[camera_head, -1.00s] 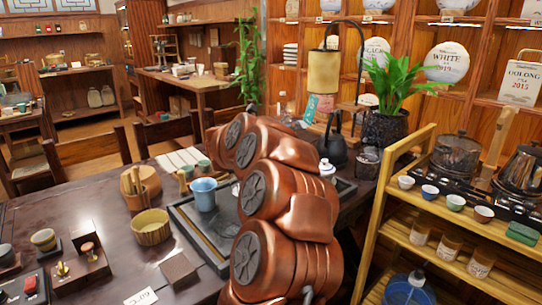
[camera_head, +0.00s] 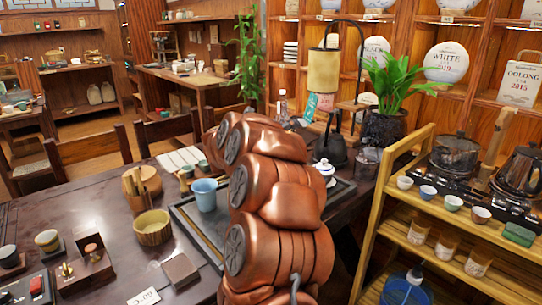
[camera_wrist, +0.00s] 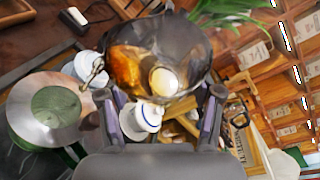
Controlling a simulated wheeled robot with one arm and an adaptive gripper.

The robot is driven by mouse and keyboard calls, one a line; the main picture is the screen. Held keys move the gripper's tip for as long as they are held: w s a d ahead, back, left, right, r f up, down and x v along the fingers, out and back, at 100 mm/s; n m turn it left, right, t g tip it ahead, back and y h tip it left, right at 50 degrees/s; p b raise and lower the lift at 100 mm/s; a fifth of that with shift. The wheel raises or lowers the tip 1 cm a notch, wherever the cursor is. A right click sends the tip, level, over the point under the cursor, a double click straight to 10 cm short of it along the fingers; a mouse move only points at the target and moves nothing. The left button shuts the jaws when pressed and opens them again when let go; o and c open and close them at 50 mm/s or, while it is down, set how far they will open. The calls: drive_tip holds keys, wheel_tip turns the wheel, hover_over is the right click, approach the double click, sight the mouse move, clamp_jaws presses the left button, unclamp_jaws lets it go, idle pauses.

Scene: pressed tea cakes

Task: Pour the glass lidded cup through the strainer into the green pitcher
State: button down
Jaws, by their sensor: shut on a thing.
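My gripper (camera_wrist: 163,112) shows in the wrist view, with its two fingers on either side of a glass cup (camera_wrist: 190,45). The glass cup is see-through, with amber liquid and a bright round spot in it; I cannot tell how far it is tilted. To its left is a round metal strainer (camera_wrist: 83,84) with a green middle, seemingly resting over the green pitcher (camera_wrist: 18,150), whose body shows only partly. In the head view, my copper-coloured arm hides the gripper, cup, strainer and pitcher.
A white lidded cup (camera_head: 324,168) stands on the dark tea tray (camera_head: 183,216), near a black kettle (camera_head: 331,149). A light blue cup (camera_head: 205,195) stands on the tray's left side. A wooden shelf rack (camera_head: 410,232) is close on the right. A plant (camera_head: 398,85) stands behind.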

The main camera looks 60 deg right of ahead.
drive_tip(key=shift+r, duration=0.15)
drive_tip(key=shift+r+n+p, duration=0.25)
drive_tip(key=shift+n+p, duration=0.05)
drive_tip(key=shift+p, duration=0.4)
drive_tip(key=shift+f, duration=0.1)
drive_tip(key=shift+h, duration=0.3)
drive_tip(key=shift+s+d, duration=0.1)
drive_tip(key=shift+s, duration=0.15)
drive_tip(key=shift+s+d+n+p, duration=0.1)
drive_tip(key=shift+n+p, duration=0.2)
drive_tip(key=shift+p, duration=0.05)
drive_tip(key=shift+r+p, duration=0.3)
drive_tip(key=shift+p, duration=0.25)
drive_tip(key=shift+f+n+h+p, duration=0.25)
drive_tip(key=shift+n+h+p, duration=0.15)
drive_tip(key=shift+n+p, duration=0.6)
drive_tip(key=shift+f, duration=0.15)
